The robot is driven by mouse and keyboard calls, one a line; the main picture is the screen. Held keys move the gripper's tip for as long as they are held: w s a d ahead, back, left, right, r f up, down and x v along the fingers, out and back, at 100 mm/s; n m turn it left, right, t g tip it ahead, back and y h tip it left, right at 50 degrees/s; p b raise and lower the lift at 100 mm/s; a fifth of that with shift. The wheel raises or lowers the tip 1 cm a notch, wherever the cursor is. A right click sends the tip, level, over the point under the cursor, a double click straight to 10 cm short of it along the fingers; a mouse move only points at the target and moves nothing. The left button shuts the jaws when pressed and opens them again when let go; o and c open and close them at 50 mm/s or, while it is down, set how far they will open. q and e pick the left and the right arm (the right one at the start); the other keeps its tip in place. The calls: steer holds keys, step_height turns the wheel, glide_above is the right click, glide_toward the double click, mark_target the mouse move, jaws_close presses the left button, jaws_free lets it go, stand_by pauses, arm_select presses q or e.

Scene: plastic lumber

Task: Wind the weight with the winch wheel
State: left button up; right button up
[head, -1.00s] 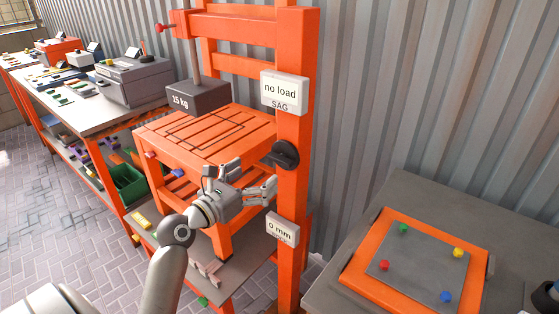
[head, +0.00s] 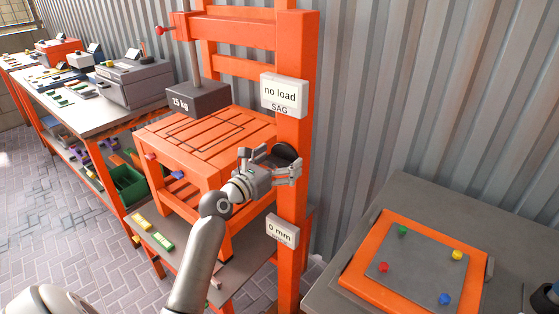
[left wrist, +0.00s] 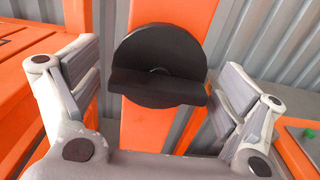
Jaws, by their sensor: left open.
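The black round winch wheel (head: 286,152) sits on the right orange post, below the "no load" sign. In the left wrist view the wheel (left wrist: 158,50) shows a raised crossbar (left wrist: 158,87) across its face. My left gripper (head: 290,168) is open in front of the wheel and partly covers it. In the left wrist view its two fingers stand apart on either side of the wheel, with nothing between them touching. The dark weight (head: 198,99), marked 15 kg, hangs from a rod above the orange slatted stool (head: 205,140). My right gripper is out of view.
Signs on the post read "no load" (head: 284,95) and "0 mm" (head: 281,231). A grey table (head: 430,200) at right holds an orange-framed board (head: 415,262) with coloured knobs. A workbench (head: 85,115) stands at left. A corrugated wall is close behind.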

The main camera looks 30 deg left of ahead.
arm_select(q)
steer(key=shift+s+r, duration=0.1)
steer(key=shift+s, duration=0.05)
steer(key=c, duration=0.9)
steer(key=shift+c, duration=0.6)
steer(key=shift+r+m, duration=0.1)
steer(key=shift+m, duration=0.2)
